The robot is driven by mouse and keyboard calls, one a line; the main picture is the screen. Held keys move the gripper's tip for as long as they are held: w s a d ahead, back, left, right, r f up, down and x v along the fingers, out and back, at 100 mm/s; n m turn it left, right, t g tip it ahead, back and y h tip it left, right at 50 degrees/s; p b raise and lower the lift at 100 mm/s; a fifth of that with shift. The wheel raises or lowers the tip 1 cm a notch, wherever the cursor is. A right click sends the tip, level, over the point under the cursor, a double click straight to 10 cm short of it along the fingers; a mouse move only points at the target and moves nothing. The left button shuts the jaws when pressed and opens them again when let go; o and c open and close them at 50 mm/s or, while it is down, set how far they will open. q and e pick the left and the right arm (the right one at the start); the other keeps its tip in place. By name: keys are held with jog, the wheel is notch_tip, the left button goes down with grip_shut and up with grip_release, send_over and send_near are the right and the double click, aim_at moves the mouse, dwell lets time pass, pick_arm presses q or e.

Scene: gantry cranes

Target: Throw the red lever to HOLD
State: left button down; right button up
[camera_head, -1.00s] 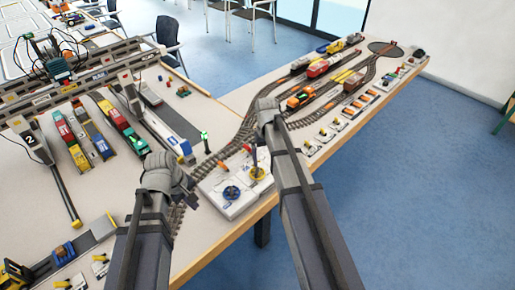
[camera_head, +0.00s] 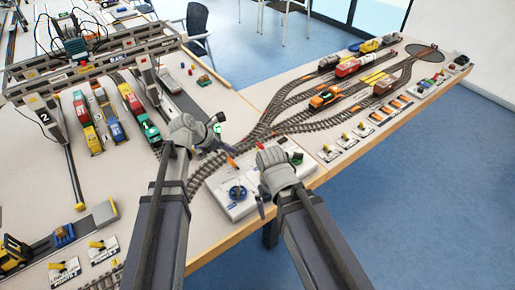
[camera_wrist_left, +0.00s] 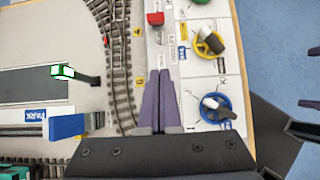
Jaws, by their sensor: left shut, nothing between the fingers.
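The red lever (camera_wrist_left: 155,18) shows in the left wrist view as a red knob on the pale control panel (camera_wrist_left: 165,45), ahead of my left gripper. In the head view a small red spot (camera_head: 260,145) at the panel's far side appears to be this lever. My left gripper (camera_wrist_left: 160,73) is shut and empty, its fingertips over the panel's track-side edge, apart from the knob. It also shows in the head view (camera_head: 230,155). My right gripper (camera_head: 262,208) hangs over the panel's front side and hides part of it; its finger gap is unclear. The HOLD marking is not readable.
A blue wheel (camera_wrist_left: 215,106) and a yellow wheel (camera_wrist_left: 209,42) sit on the panel, right of my left fingers. Curved track (camera_wrist_left: 118,65) runs along the panel's left. A green-lit signal (camera_wrist_left: 63,72) stands left of it. A gantry crane (camera_head: 90,72) spans trains at left.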

pick_arm(q)
jog(key=b+x, duration=0.8)
jog(key=x, duration=0.2)
jog(key=shift+a+f, duration=0.15)
jog(key=shift+w+d+r+p, duration=0.4)
jog(key=shift+d, duration=0.2)
jog(key=shift+w+d+r+p, duration=0.4)
jog(key=shift+d+r, duration=0.05)
jog(key=shift+d, duration=0.15)
jog(key=shift+w+d+r, duration=0.15)
jog(key=shift+w+d, duration=0.1)
jog(key=shift+d, duration=0.15)
